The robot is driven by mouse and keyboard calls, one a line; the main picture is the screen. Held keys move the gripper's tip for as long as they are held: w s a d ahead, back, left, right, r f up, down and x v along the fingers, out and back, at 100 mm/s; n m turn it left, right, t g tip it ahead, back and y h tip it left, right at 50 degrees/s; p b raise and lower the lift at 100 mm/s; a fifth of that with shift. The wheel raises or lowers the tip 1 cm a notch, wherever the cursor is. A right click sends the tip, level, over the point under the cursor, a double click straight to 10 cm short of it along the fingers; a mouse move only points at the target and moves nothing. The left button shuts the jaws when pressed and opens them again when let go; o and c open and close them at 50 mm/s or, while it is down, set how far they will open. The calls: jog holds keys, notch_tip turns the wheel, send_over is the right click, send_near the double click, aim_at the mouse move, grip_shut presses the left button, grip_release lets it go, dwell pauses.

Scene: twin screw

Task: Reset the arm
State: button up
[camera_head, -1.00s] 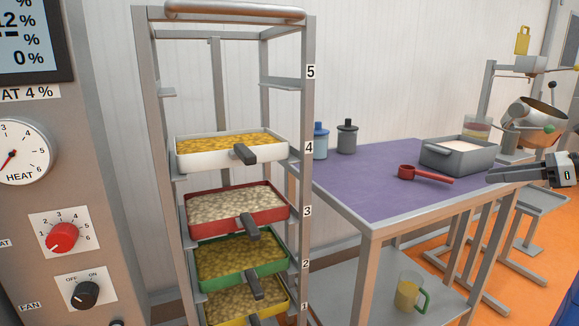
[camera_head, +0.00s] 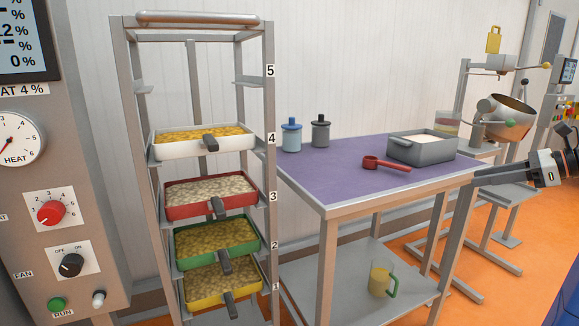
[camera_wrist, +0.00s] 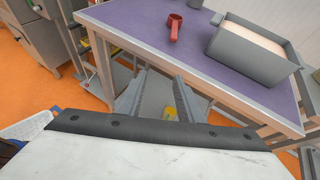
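My gripper (camera_head: 492,175) is at the right of the head view, beside the right edge of the purple-topped table (camera_head: 330,185). In the wrist view my gripper (camera_wrist: 160,80) shows two grey fingers apart with nothing between them. It is in front of the table's edge, with the lower shelf and a jug of yellow contents (camera_wrist: 170,112) showing behind the fingers. My arm is only partly in the head view.
A red scoop (camera_head: 385,164) and a grey bin (camera_head: 422,153) of pale contents are on the table, with two lidded jars (camera_head: 320,132) behind. A rack (camera_head: 270,185) of white, red, green and yellow trays stands left. Orange floor is open at lower right.

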jog(key=s+a+f+n+g+h, duration=0.1)
jog(key=s+a+f+n+g, duration=0.15)
jog(key=a, duration=0.45)
jog(key=s+a+f+n+g+h, duration=0.1)
jog(key=s+a+f+n, duration=0.25)
jog(key=a, duration=0.35)
jog(key=s+a+f+n+g+h, duration=0.1)
jog(key=s+a+f+n+g, duration=0.2)
jog(key=a, duration=0.4)
jog(key=s+a+f+n+t+h, duration=0.1)
jog(key=s+a+f+n+h, duration=0.2)
jog(key=s+f+n, duration=0.3)
jog(key=s+a+f+n+t+h, duration=0.1)
jog(key=s+a+f+n+h, duration=0.1)
jog(key=s+f+n, duration=0.3)
jog(key=shift+s+a+f+n+h, duration=0.55)
jog(key=shift+s+n, duration=1.05)
jog(key=shift+n, duration=1.6)
jog(key=shift+a+r, duration=0.1)
jog(key=shift+r, duration=0.1)
